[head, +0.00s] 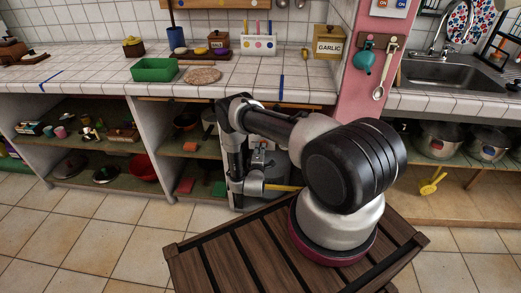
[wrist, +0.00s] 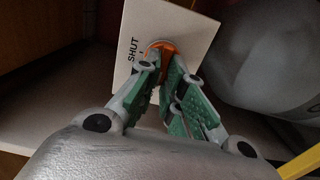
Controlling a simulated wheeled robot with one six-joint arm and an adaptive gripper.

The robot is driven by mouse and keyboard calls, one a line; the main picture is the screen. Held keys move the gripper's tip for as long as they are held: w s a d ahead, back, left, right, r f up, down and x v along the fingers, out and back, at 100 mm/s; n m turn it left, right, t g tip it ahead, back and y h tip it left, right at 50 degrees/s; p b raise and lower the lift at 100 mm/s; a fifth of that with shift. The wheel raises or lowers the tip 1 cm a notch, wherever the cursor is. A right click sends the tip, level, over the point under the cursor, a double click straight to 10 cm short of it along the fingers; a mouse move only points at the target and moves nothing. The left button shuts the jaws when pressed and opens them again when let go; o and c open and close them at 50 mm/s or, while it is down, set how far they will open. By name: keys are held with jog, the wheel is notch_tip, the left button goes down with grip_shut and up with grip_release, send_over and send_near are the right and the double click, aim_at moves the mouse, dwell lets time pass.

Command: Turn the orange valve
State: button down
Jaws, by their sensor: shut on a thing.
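The orange valve (wrist: 164,48) is in the wrist view, in front of a white plate (wrist: 196,37) marked "SHUT". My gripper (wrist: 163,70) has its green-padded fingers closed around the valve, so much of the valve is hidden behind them. In the head view my arm reaches down into the open shelf under the counter. The valve and the gripper's fingertips cannot be made out there.
A large grey rounded vessel (wrist: 275,55) stands close to the right of the plate in the wrist view. A yellow bar (wrist: 301,163) shows at lower right. In the head view, the tiled counter (head: 95,75) lies above the shelf, with a green tray (head: 154,69) on it.

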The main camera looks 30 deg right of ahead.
dwell(0.3)
jog(key=c, duration=1.5)
grip_release()
jog(key=shift+c, duration=0.2)
jog(key=v, duration=1.2)
